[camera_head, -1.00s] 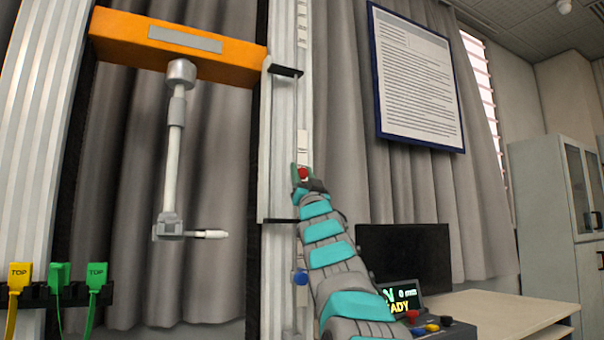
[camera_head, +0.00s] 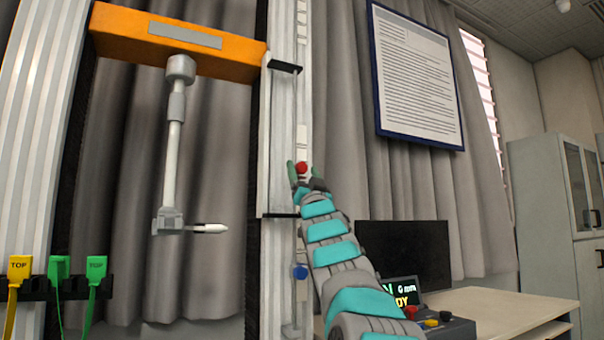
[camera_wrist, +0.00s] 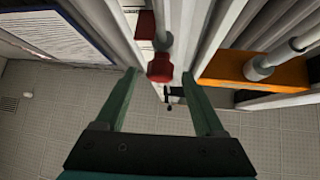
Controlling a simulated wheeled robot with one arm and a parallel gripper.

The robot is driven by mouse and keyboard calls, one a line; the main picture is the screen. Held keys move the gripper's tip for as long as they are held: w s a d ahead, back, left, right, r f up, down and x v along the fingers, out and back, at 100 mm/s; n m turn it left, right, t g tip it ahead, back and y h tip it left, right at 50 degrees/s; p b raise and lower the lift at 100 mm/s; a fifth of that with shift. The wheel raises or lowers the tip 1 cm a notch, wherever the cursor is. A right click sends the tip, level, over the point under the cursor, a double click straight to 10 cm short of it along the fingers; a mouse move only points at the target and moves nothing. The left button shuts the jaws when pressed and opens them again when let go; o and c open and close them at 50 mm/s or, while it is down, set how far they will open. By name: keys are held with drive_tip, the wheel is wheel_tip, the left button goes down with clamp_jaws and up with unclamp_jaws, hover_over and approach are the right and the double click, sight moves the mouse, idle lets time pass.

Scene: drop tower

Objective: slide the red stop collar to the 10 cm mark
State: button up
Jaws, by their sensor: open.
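The red stop collar (camera_head: 302,168) sits on the thin vertical rod in front of the pale column, between the upper and lower black brackets. It also shows in the wrist view (camera_wrist: 160,70), between and slightly beyond my fingertips. My gripper (camera_head: 302,166) is open, with one green finger on each side of the collar. In the wrist view, both fingers of my gripper (camera_wrist: 160,76) stand apart with gaps to the collar. A scale strip runs up the column, but its marks are too small to read.
The upper black bracket (camera_head: 285,67) and lower black bracket (camera_head: 282,215) jut out to the rod. An orange crosshead (camera_head: 120,40) carries a hanging grey shaft at left. A monitor (camera_head: 405,250) and control box (camera_head: 445,325) stand at right.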

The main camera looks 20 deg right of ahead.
drive_tip(key=shift+b+v, duration=0.75)
drive_tip(key=shift+v, duration=2.1)
